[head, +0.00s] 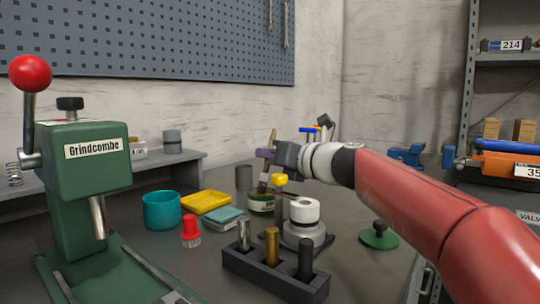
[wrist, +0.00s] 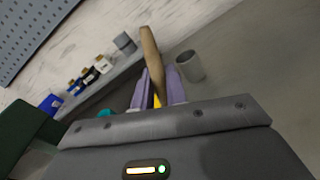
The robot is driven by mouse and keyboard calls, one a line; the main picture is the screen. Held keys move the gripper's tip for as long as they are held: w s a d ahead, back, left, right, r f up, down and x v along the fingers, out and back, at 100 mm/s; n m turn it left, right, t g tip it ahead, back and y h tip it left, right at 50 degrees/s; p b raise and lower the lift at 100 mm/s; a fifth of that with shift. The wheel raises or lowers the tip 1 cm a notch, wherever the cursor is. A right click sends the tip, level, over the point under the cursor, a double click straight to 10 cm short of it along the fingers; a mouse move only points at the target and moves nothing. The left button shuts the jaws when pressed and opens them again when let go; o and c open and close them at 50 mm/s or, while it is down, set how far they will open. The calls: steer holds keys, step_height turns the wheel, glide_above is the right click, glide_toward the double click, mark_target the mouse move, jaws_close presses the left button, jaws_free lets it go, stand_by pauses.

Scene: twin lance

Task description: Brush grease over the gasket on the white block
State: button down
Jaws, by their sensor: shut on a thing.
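My gripper (head: 268,153) is shut on a brush with a tan wooden handle (wrist: 151,55). In the wrist view the handle stands between the two purple fingers of my gripper (wrist: 160,85). In the head view the brush hangs roughly upright, its lower end at the mouth of a green labelled jar (head: 262,205); I cannot tell how deep it reaches. A white round block (head: 305,210) with a dark opening on top sits on a grey metal base, right of the jar. I cannot make out a separate gasket on it.
A black rack (head: 270,276) with several upright pins stands in front. A yellow-topped post (head: 280,179) rises beside the white block. A teal bowl (head: 162,210), yellow tray (head: 206,202), red-capped item (head: 190,233) and green press (head: 88,165) are left. A green knobbed disc (head: 379,237) lies right.

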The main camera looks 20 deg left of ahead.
mark_target(270, 145)
steer(key=shift+f, duration=0.5)
stand_by(1.2)
step_height(270, 145, up, 7)
steer(key=p, duration=0.7)
steer(key=shift+r, duration=0.2)
steer(key=shift+f, duration=0.1)
stand_by(0.3)
